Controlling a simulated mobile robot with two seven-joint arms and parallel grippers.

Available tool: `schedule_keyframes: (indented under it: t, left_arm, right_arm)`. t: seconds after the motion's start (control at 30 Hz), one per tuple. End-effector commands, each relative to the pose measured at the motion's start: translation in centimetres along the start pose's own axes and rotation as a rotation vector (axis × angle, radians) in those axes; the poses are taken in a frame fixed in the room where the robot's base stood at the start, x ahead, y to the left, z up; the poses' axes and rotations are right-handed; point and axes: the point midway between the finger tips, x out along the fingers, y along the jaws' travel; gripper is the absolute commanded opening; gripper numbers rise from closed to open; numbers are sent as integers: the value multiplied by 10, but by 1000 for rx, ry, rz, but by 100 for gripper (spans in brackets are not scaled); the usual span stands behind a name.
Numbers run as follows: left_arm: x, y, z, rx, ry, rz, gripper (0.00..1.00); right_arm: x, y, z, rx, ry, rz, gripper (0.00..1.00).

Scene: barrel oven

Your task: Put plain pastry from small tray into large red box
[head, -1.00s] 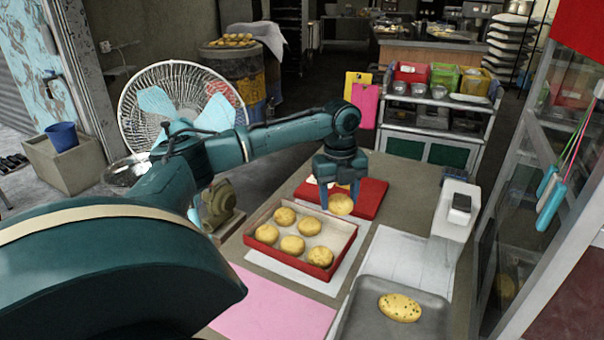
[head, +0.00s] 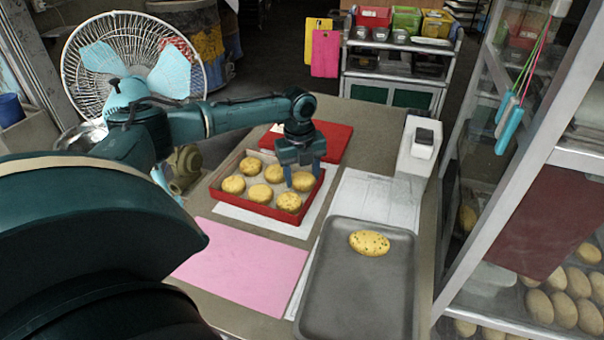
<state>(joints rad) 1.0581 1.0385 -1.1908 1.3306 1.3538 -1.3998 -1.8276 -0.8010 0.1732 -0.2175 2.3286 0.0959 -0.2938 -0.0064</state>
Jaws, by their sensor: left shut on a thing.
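The large red box (head: 217,192) sits open on the table, lined with pale paper, with several round golden pastries in it. My left gripper (head: 302,177) reaches down into its back right part, shut on a plain pastry (head: 303,182). That pastry is beside the others, low in the box; I cannot tell whether it touches the bottom. The small grey tray (head: 340,300) lies at the front right and holds one oval pastry with dark specks (head: 369,243). My right gripper is not in view.
The red lid (head: 333,140) lies behind the box. A pink sheet (head: 240,265) lies in front of it. A white device (head: 419,147) stands at the table's right edge, near a glass-fronted cabinet. White paper (head: 372,197) lies between box and device.

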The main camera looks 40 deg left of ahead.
Motion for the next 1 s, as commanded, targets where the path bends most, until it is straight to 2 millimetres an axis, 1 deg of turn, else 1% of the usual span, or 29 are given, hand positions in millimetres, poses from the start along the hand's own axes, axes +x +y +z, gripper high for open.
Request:
schedule_keyframes:
  t: [0.13, 0.17, 0.27, 0.57, 0.67, 0.87, 1.0]
  left_arm:
    - [2, 0, 0, 0, 1, 0, 31]
    - [2, 0, 0, 0, 1, 0, 54]
    - [2, 0, 0, 0, 0, 0, 62]
    - [-1, 0, 0, 0, -1, -1, 62]
    - [-14, 0, 0, 0, 0, -1, 62]
    - [-56, -1, 0, -1, -2, -3, 62]
    - [-86, -1, 0, 0, -1, -3, 62]
  right_arm:
    - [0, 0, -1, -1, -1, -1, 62]
    - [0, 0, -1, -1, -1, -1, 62]
    - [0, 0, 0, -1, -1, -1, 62]
    - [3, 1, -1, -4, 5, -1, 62]
    - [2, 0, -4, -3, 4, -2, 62]
    - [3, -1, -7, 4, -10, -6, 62]
    - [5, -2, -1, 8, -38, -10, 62]
